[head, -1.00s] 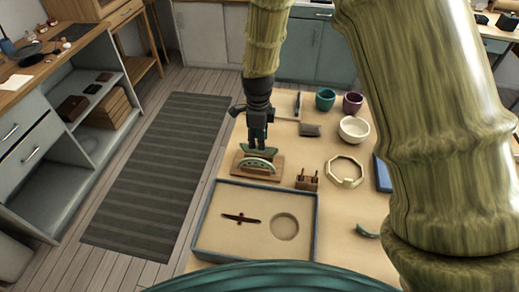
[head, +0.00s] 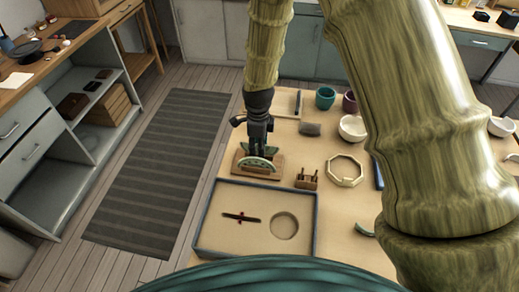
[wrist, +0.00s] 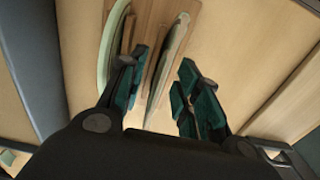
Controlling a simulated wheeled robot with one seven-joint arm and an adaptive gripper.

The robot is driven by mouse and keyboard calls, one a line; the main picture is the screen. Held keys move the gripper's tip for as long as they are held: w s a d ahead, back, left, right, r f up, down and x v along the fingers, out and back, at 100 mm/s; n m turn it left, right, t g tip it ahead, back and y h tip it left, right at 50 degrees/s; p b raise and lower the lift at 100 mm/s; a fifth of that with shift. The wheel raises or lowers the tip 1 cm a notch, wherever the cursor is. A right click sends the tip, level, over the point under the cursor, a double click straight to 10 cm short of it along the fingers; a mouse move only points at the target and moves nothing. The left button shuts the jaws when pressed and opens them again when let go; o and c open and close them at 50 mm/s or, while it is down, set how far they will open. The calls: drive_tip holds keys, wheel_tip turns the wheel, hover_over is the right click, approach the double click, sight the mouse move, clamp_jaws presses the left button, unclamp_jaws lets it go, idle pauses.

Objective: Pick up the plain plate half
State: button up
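A wooden rack (head: 243,166) on the table holds two green plate halves on edge. The front half (head: 258,164) has a row of pale marks; the rear half (head: 273,149) looks plain and is partly hidden by my gripper (head: 258,150). In the wrist view, my gripper (wrist: 163,66) is open, with teal-padded fingers on either side of one plate half (wrist: 176,42), apparently the plain rear one. The left finger is between the two halves. The front half (wrist: 108,50) lies left of both fingers. Contact with the plate cannot be made out.
A shallow sand-coloured tray (head: 220,205) with a dark cross-shaped piece (head: 241,217) is in front of the rack. A small wooden stand (head: 307,181), an octagonal ring (head: 345,171) and a white bowl (head: 352,129) are to the right. A grey block (head: 310,129) lies behind.

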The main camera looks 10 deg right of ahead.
drive_tip(key=shift+f, duration=0.2)
idle(0.4)
clamp_jaws()
